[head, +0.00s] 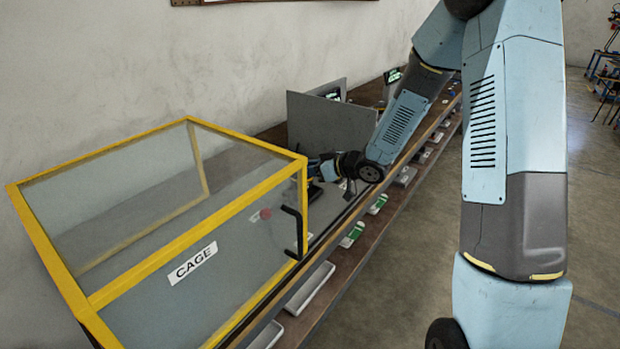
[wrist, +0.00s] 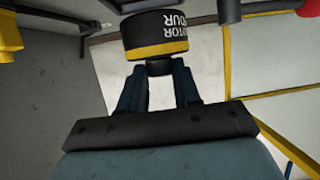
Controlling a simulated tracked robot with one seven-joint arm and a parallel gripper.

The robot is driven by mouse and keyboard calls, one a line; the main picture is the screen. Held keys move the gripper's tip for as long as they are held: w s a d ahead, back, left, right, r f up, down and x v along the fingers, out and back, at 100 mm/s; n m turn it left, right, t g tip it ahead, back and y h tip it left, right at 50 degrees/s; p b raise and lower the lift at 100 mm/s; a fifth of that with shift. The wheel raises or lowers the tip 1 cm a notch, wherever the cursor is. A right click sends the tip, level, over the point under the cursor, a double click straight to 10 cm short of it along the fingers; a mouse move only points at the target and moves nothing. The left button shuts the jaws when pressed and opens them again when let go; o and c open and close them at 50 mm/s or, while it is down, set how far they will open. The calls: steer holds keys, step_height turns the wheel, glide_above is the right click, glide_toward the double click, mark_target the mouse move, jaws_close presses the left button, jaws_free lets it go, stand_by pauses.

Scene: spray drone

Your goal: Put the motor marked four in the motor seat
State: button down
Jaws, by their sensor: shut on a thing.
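The motor marked four (wrist: 165,33) is a black cylinder with a yellow band. Its white label reads upside down in the wrist view, with the lower word partly legible as "four". My gripper (wrist: 159,72) is shut on the narrow dark stub of the motor, with one dark finger on each side. In the head view my gripper (head: 322,168) is beside the cage's far right corner, by a grey panel. The motor cannot be made out there. I cannot identify the motor seat in either view.
A yellow-framed clear cage (head: 192,262) with a black handle (head: 294,232) stands close at left. A grey upright panel (head: 325,130) is just behind my gripper. A red round thing (head: 265,214) shows through the cage. White trays (head: 308,290) line the lower shelf.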

steer(key=shift+w+f, duration=0.1)
steer(key=shift+f, duration=1.45)
steer(key=shift+f, duration=0.1)
steer(key=c, duration=0.8)
jaws_free()
